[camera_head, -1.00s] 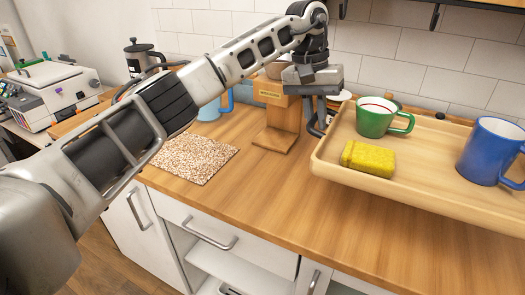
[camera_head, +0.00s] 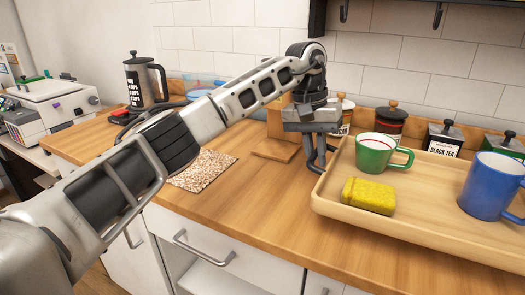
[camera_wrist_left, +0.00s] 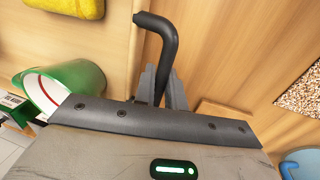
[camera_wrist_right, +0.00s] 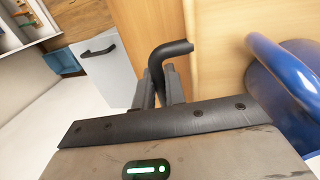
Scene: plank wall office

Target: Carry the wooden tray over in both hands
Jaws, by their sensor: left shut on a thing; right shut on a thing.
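The wooden tray (camera_head: 420,226) is held above the counter at the right of the head view, its right end out of frame. It carries a green mug (camera_head: 376,155), a yellow sponge (camera_head: 368,196) and a blue mug (camera_head: 489,187), all upright or flat. My left gripper (camera_head: 317,160) is shut on the dark handle at the tray's left end; the handle also shows in the left wrist view (camera_wrist_left: 163,35). My right gripper (camera_wrist_right: 161,85) shows only in the right wrist view, shut on the other dark handle (camera_wrist_right: 168,50), with the blue mug (camera_wrist_right: 290,80) close by.
The wooden counter (camera_head: 260,222) is bare in front of a speckled mat (camera_head: 204,170). A French press (camera_head: 146,80) and a white machine (camera_head: 50,103) stand at the left.

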